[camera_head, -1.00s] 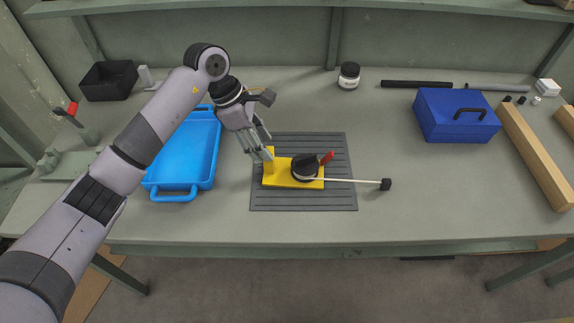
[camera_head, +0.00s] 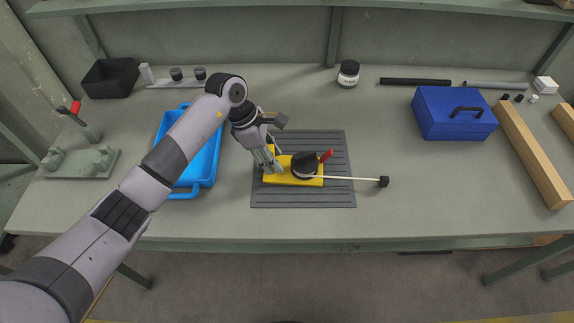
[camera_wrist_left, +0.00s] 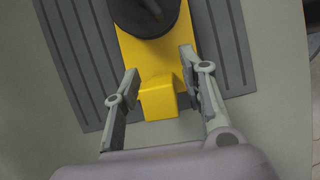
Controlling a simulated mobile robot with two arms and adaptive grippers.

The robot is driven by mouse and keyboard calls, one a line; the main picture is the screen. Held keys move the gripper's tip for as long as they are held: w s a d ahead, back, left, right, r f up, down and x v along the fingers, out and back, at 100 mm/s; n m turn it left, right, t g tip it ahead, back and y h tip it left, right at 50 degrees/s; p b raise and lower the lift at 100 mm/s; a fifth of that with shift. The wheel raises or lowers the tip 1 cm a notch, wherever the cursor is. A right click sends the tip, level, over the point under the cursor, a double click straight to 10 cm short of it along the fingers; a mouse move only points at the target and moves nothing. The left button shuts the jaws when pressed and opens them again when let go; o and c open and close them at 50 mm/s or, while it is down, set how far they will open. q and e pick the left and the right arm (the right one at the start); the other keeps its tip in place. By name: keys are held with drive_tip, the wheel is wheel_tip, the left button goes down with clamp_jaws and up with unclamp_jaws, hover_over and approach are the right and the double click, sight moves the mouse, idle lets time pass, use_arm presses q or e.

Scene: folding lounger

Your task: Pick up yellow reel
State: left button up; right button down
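The yellow reel (camera_head: 310,181) lies on a dark grey ribbed mat (camera_head: 303,198). It has a yellow base with a black drum (camera_head: 303,165), a red handle (camera_head: 326,155), and a pale line running right to a small black block (camera_head: 383,181). My left gripper (camera_head: 273,172) is at the reel's left end, pointing down. In the left wrist view its two fingers stand apart on either side of the raised yellow end block (camera_wrist_left: 158,98), with gaps visible, so it is open. My right gripper is not in view.
A blue tray (camera_head: 210,170) stands left of the mat, partly behind my arm. A black bin (camera_head: 110,78) and a rack with dark knobs (camera_head: 176,75) stand at the back left. A blue toolbox (camera_head: 440,120) and wooden beam (camera_head: 535,155) are at the right.

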use_arm(q)
clamp_jaws()
drive_tip(key=shift+r, duration=0.1)
idle(0.5)
wheel_tip(320, 180, up, 20)
drive_tip(key=b, duration=0.3)
